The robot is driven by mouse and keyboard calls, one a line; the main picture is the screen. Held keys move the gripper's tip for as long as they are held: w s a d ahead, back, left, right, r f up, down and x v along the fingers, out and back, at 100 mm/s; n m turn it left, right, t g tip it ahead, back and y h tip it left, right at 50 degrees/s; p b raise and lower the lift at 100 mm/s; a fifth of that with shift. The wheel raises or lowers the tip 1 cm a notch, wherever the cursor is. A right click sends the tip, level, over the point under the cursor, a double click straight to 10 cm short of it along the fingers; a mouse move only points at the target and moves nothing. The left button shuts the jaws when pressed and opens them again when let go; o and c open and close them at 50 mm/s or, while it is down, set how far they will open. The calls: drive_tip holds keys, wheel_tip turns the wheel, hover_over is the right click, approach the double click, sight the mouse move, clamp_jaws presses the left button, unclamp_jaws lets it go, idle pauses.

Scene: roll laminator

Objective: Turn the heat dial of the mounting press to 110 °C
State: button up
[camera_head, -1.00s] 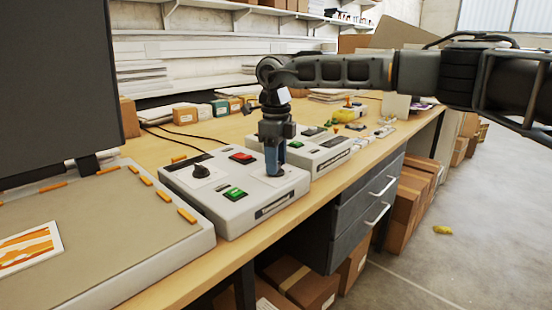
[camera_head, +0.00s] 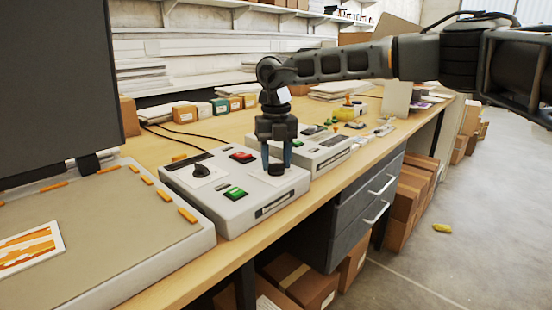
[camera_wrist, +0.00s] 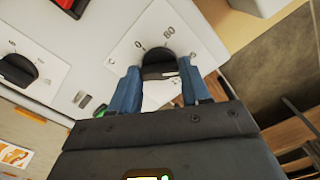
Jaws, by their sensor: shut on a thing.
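A light grey control box (camera_head: 236,213) carries two black dials. My gripper (camera_head: 277,164) points down over the right dial (camera_head: 277,169), with one blue finger on each side of it, and is shut on it. The other marks and the pointer position are not clear. The left dial (camera_head: 201,171) stands free; it also shows in the wrist view (camera_wrist: 18,70).
The box has a red switch (camera_head: 242,157) and a green switch (camera_head: 234,193). A large flat bed (camera_head: 100,235) with a raised dark lid (camera_head: 55,90) stands at left. A second grey control box (camera_head: 325,150) is close behind. Open floor (camera_head: 455,200) lies at right.

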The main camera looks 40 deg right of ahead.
sight(277, 164)
drive_tip(key=m, duration=0.5)
drive_tip(key=shift+m, duration=0.3)
drive_tip(key=m, duration=0.5)
drive_tip(key=shift+m, duration=0.3)
drive_tip(key=o, duration=1.1)
drive_tip(key=shift+c, duration=0.2)
drive_tip(key=shift+r, duration=0.1)
wheel_tip(277, 164, up, 8)
drive_tip(key=shift+f+b, duration=0.15)
drive_tip(key=shift+b, duration=0.3)
drive_tip(key=shift+s, duration=0.1)
